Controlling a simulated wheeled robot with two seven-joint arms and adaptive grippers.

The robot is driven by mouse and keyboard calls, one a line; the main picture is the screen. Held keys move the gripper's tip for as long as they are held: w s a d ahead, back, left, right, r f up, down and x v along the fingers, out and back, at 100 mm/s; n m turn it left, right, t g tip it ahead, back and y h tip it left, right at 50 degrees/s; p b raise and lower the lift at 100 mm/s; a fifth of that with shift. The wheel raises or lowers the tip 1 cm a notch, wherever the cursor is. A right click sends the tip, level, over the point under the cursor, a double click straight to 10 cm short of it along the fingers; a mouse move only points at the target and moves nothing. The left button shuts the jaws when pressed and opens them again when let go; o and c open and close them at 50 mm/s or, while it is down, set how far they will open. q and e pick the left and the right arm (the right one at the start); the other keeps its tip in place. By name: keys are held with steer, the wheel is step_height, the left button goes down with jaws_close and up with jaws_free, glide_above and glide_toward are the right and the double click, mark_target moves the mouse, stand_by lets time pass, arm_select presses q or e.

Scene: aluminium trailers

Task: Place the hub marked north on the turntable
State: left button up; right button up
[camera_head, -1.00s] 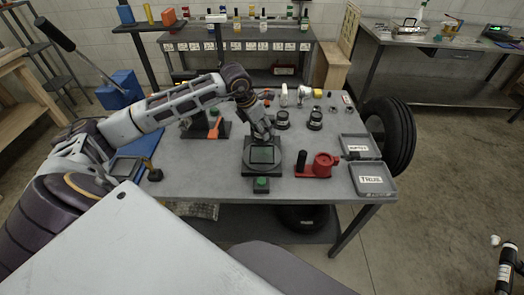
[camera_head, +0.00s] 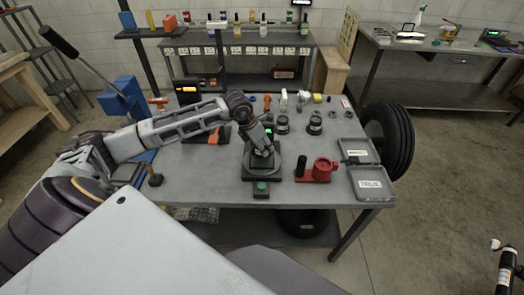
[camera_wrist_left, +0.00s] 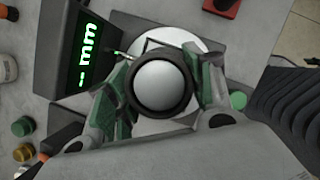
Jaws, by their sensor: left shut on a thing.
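My left gripper (camera_head: 262,150) is low over the turntable (camera_head: 274,170), a grey disc on a dark base with a green button (camera_head: 261,187) in front. In the left wrist view its fingers close from both sides on a round hub (camera_wrist_left: 162,84), a black ring with a pale domed top. The pale disc (camera_wrist_left: 190,38) of the turntable shows beneath it. I cannot tell whether the hub touches the disc, and no marking on it is readable. Two other dark hubs (camera_head: 282,125) (camera_head: 315,123) stand behind on the table.
A red fixture (camera_head: 322,168) stands just right of the turntable. Two grey trays (camera_head: 372,196) (camera_head: 350,143) lie at the right edge, the nearer labelled TRUE. A dark display (camera_head: 187,92) stands behind my left arm.

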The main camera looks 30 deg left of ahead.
arm_select(q)
steer(key=shift+f+p, duration=0.3)
steer(key=shift+f, duration=1.3)
steer(key=shift+f, duration=0.15)
steer(key=o, duration=1.6)
steer(key=b+v, duration=0.2)
steer(key=v, duration=1)
